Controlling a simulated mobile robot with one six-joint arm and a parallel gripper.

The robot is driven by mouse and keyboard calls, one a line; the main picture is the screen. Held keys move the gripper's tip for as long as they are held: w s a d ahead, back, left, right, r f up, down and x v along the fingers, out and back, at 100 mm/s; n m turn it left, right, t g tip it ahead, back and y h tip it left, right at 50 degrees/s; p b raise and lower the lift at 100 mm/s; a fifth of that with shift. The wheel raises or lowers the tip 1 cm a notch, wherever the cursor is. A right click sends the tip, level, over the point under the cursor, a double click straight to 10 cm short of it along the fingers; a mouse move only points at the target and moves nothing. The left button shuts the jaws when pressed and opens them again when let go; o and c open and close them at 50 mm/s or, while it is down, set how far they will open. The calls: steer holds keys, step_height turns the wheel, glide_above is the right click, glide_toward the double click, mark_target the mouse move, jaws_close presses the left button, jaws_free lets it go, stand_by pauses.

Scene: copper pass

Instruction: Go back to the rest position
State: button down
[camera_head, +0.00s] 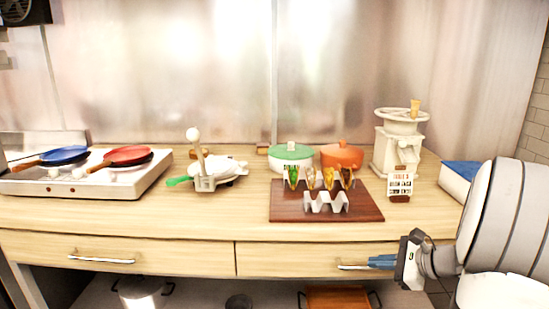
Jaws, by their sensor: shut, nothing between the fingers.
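My gripper (374,262), with blue fingers, is at the lower right in front of the counter. It points left and its fingers are shut with nothing between them. The fingertips overlap the right drawer's handle (346,267) in the picture; I cannot tell whether they touch it. The right drawer (290,258) looks flush with the counter front. My arm comes in from the right edge and hides the counter's right end.
A brown board (285,212) holds a taco rack. Behind it are a green-lidded pot (290,160) and an orange pot (342,157). A stove (110,178) with two pans is left. Pots sit on the shelf below.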

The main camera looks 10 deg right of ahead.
steer(key=s+a+r+n+g+p, duration=0.2)
steer(key=a+r+n, duration=0.1)
steer(key=a, duration=0.3)
steer(key=s+a+r+n+g+p, duration=0.2)
steer(key=a+n+g, duration=0.15)
steer(key=a, duration=0.25)
steer(key=s+a+r+n+h+p, duration=0.3)
steer(key=s+n, duration=0.3)
steer(key=n, duration=0.2)
steer(key=s+a+r+n+g+h+p, duration=0.1)
steer(key=s+a+r+n+h+p, duration=0.3)
steer(key=n, duration=0.4)
step_height(320, 180, up, 2)
steer(key=shift+s+a+r+h+p, duration=0.15)
steer(key=shift+s+a+h+p, duration=0.2)
steer(key=shift+s+p, duration=0.6)
steer(key=shift+s+g, duration=0.1)
steer(key=shift+g, duration=0.15)
stand_by(3.9)
